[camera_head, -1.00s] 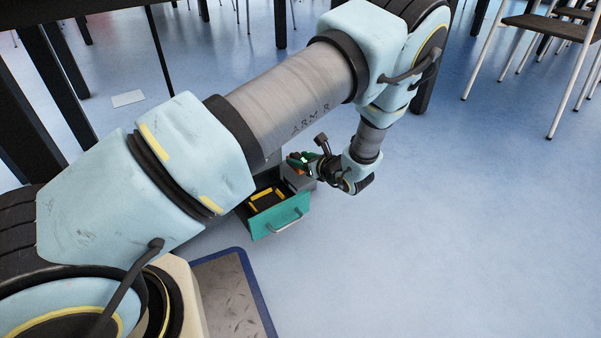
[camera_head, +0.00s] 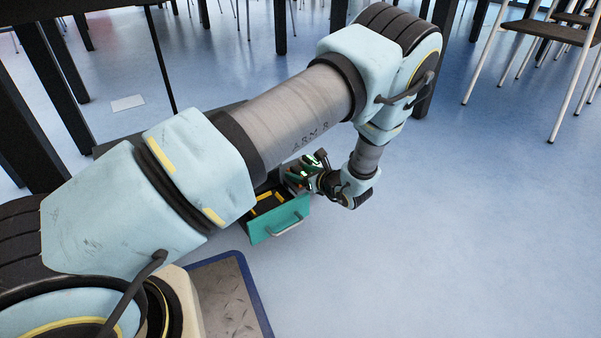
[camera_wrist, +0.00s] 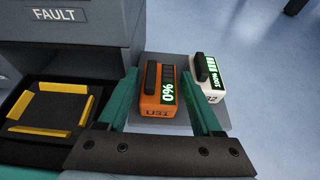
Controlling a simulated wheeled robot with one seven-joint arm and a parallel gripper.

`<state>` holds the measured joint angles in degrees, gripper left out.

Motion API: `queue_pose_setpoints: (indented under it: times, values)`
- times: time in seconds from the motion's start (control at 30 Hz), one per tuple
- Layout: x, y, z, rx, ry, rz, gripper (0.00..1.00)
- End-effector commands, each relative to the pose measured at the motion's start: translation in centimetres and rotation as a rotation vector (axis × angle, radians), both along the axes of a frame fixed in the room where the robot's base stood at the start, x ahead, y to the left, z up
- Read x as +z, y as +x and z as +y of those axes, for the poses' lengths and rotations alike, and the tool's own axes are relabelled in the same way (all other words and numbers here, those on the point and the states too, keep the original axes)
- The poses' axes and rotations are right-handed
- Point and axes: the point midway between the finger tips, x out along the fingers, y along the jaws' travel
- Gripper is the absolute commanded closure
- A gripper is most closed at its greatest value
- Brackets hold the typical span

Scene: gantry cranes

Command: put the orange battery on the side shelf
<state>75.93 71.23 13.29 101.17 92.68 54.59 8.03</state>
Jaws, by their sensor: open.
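The orange battery (camera_wrist: 157,97), with a black handle and a green "0%" readout, sits on the grey side shelf (camera_wrist: 181,128) in the wrist view. A white battery (camera_wrist: 209,76) reading "100%" stands on the same shelf to its right. My gripper (camera_wrist: 159,76) is open, its teal fingers on either side of the orange battery, the right one between the two batteries. I cannot tell whether the fingers touch it. In the head view my gripper (camera_head: 300,174) is over the shelf area, and the batteries are mostly hidden there.
An open teal-fronted drawer (camera_head: 279,219) is left of the shelf; its black tray with yellow corner pieces (camera_wrist: 45,111) looks empty. A grey cabinet labelled "FAULT" (camera_wrist: 59,15) rises behind it. Chairs (camera_head: 545,32) stand far right; the blue floor between is clear.

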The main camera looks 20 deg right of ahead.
Motion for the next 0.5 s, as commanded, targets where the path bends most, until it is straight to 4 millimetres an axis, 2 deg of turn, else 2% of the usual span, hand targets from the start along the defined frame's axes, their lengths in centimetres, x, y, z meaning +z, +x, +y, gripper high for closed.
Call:
queue_pose_setpoints:
  times: [0.17,0.5]
  values:
    - [0.9,-0.9,-0.2,-0.001,0.0,0.001,0.33]
    - [3.7,-7.1,-1.5,-0.003,0.0,0.001,0.33]
